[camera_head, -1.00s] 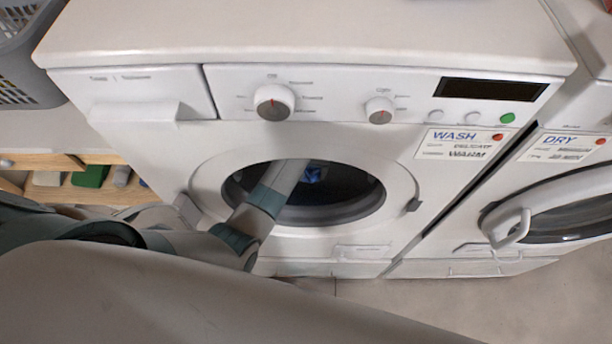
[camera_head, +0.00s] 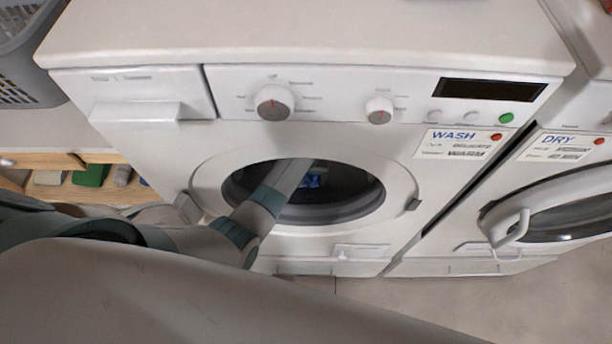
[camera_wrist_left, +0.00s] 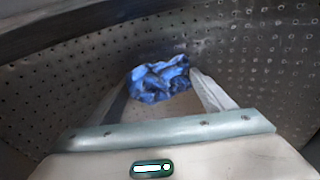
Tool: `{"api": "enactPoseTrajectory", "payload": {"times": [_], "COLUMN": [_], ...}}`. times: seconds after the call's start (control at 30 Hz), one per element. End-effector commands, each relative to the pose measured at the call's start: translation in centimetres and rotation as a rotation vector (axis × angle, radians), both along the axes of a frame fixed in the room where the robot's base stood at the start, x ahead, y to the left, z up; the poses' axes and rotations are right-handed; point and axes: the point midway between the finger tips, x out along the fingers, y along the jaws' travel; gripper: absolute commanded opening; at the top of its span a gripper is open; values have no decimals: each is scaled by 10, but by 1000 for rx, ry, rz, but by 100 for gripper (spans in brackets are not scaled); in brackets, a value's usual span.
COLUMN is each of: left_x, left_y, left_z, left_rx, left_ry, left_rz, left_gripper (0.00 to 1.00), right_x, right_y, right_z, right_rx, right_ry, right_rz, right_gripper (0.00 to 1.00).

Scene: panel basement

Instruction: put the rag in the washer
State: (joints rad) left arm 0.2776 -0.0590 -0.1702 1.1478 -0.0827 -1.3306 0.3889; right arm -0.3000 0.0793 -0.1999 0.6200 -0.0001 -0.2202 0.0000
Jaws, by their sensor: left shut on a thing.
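The washer (camera_head: 140,150) is the white machine labelled WASH, and its round door opening is uncovered. My left arm reaches through the opening into the dark drum. In the left wrist view my left gripper (camera_wrist_left: 158,92) is inside the perforated drum (camera_wrist_left: 255,65), shut on the blue rag (camera_wrist_left: 158,80). The rag is crumpled and bunched at the fingertips. In the head view only a small blue patch of the rag (camera_head: 313,181) shows in the opening; my arm hides the rest. My right gripper is not in view.
The dryer (camera_head: 560,190), labelled DRY, stands to the right with its round door and handle. A grey basket (camera_head: 30,60) sits at the upper left, above a wooden shelf (camera_head: 110,197) holding small items. The opening's rim surrounds my left arm.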

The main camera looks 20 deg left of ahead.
Motion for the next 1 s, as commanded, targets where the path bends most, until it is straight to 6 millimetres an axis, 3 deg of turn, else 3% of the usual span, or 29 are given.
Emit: {"api": "enactPoseTrajectory", "payload": {"times": [0.27,0.3,0.37,0.73,1.0], "left_x": [0,0,0,0,-1], "left_y": [0,0,0,0,-1], "left_z": [-4,-4,-3,-1,14], "left_rx": [0,1,0,0,-1], "left_ry": [1,0,0,0,-2], "left_rz": [0,0,0,0,0], "left_gripper": [54,80,94,94,94], "right_x": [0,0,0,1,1], "right_y": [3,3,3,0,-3], "right_z": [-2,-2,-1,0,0], "right_rx": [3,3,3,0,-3], "right_ry": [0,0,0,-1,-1], "right_rz": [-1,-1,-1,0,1], "right_gripper": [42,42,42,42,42]}}
